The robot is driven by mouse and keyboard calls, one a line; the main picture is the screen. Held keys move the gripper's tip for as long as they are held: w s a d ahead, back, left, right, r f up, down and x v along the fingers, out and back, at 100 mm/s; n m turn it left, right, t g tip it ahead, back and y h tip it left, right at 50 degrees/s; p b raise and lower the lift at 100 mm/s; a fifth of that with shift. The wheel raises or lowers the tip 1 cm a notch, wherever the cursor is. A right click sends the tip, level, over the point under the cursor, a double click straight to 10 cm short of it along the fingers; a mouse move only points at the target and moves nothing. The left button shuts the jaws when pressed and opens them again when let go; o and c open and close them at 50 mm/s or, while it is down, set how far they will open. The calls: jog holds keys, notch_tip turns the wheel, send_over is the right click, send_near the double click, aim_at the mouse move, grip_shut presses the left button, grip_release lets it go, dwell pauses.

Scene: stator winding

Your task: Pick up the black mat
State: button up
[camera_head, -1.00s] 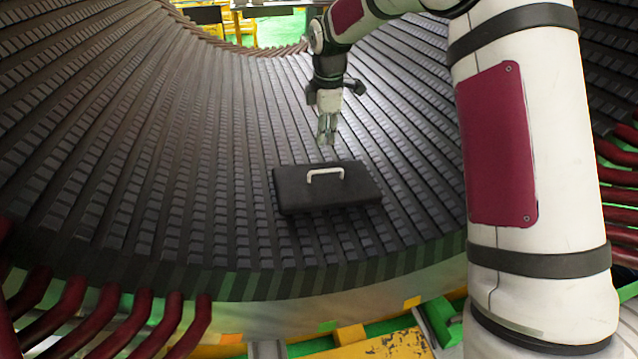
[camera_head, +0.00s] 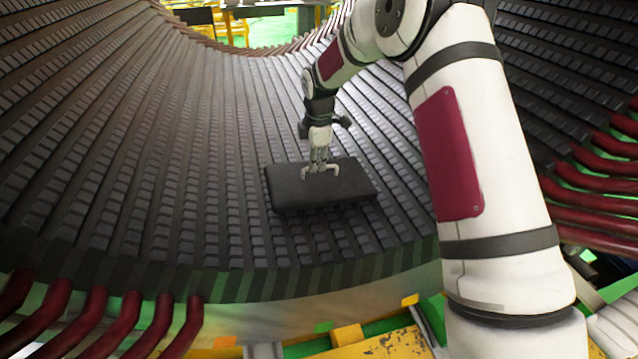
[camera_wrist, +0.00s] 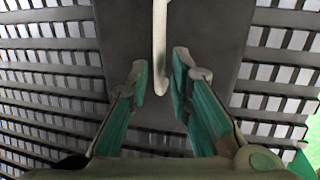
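The black mat (camera_head: 335,192) is a thick dark block with a light handle (camera_head: 306,173) on top. It lies on the ridged inner surface of the stator. My gripper (camera_head: 320,166) is directly above it at the handle. In the wrist view, my gripper (camera_wrist: 158,78) has its two green-padded fingers apart, with the pale handle (camera_wrist: 160,45) running between and ahead of them. A gap shows between each finger and the handle, so it is not gripped. The mat (camera_wrist: 205,25) fills the middle of the wrist view behind the fingers.
The ridged stator surface (camera_head: 150,150) curves up on both sides. Dark red bars (camera_head: 110,330) line the front left, with more red bars (camera_head: 590,210) at the right. A yellow structure (camera_head: 370,345) lies below the front edge.

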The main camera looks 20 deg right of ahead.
aim_at(320, 176)
jog(key=f, duration=0.3)
jog(key=shift+w+f+b, duration=0.3)
jog(key=shift+w+b, duration=0.05)
jog(key=shift+w, duration=0.05)
grip_shut()
jog(key=shift+r, duration=0.15)
